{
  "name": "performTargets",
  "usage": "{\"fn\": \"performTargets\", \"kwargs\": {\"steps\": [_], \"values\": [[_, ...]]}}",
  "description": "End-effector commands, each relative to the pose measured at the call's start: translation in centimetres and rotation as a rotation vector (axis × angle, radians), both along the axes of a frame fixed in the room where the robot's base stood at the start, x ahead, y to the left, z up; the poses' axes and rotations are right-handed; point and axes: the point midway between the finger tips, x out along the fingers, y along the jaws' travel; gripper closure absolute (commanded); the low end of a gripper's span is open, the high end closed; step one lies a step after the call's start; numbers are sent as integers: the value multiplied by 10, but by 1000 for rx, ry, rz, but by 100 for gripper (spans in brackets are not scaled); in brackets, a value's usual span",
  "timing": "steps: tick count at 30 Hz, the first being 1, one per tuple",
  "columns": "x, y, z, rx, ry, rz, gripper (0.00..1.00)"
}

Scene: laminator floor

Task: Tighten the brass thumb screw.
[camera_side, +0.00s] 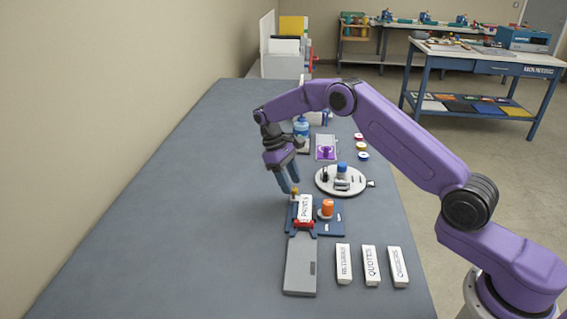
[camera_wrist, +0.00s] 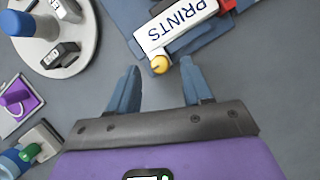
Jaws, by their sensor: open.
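The brass thumb screw (camera_wrist: 159,65) shows in the wrist view as a small round yellow knob at the near end of a white block marked PRINTS (camera_wrist: 183,25). In the side view the screw (camera_side: 294,191) is small, at the far end of the PRINTS block (camera_side: 305,208), which sits on a dark blue fixture (camera_side: 331,228). My gripper (camera_wrist: 160,68) is open and empty. Its two blue fingertips lie on either side of the screw in the wrist view, with gaps. In the side view my gripper (camera_side: 290,188) reaches down beside the screw; contact cannot be told.
An orange cylinder (camera_side: 327,208) stands right of the block, and red parts (camera_side: 304,225) sit in front. A round white turntable (camera_side: 325,189) carries small items. White labelled blocks (camera_side: 370,266) and a grey plate (camera_side: 300,270) lie nearer. The bench's left side is clear.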

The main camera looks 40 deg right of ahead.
Motion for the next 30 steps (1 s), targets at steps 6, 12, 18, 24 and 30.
{"fn": "performTargets", "kwargs": {"steps": [6, 12, 18, 24, 30], "values": [[14, 6, 33, 1, -5, 1, 50], [23, 9, 58, 0, -3, -1, 50], [30, 12, 76, 1, -2, 0, 50], [36, 14, 87, 0, -2, 0, 50], [38, 15, 95, 0, -2, -1, 50]]}}
